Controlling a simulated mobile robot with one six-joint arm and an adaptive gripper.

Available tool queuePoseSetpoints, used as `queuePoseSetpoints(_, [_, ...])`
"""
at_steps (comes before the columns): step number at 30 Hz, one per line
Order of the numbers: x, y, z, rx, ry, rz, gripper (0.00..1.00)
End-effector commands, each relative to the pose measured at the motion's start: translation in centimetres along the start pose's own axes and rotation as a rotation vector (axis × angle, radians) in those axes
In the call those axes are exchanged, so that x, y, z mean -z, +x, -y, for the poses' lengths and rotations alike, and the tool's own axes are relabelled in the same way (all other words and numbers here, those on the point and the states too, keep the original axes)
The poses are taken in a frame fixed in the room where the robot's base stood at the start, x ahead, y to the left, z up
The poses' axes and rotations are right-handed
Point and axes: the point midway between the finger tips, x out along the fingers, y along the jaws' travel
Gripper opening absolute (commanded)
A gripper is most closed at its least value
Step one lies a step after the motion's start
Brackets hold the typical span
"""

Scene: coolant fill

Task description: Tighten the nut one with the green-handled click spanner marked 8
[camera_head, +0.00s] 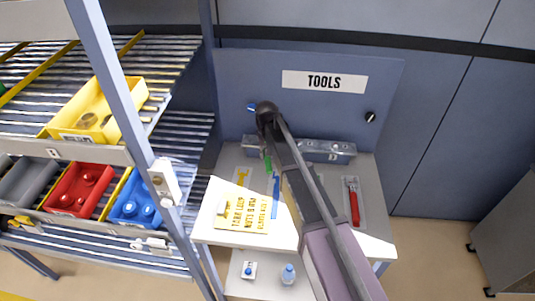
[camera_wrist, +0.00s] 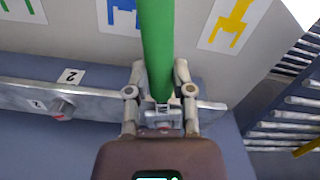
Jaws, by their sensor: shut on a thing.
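My gripper (camera_wrist: 160,66) is shut on the green handle of the spanner (camera_wrist: 157,30), which runs up out of the top of the wrist view. In the head view a short piece of the green handle (camera_head: 267,163) shows beside my arm, above the bench. The spanner's jaw and the mark 8 are not visible. A grey metal rail (camera_head: 330,151) stands at the back of the bench; it also crosses the wrist view (camera_wrist: 100,97) behind my fingers. A metal fitting with a red ring (camera_wrist: 62,109) sits on it near a tag reading 2 (camera_wrist: 71,76). I cannot make out nut one.
A rack with yellow (camera_head: 98,108), red (camera_head: 80,190) and blue bins (camera_head: 137,200) stands left.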

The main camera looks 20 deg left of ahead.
Motion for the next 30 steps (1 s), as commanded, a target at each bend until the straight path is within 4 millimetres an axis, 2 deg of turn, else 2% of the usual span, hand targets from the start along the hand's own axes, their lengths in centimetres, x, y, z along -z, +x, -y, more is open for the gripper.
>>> queuePoseSetpoints(12, [0.05,-0.01,0.79,0.001,0.08,-0.001,0.0])
queuePoseSetpoints(30, [0.09,-0.01,1.03,0.001,0.107,0.0,0.0])
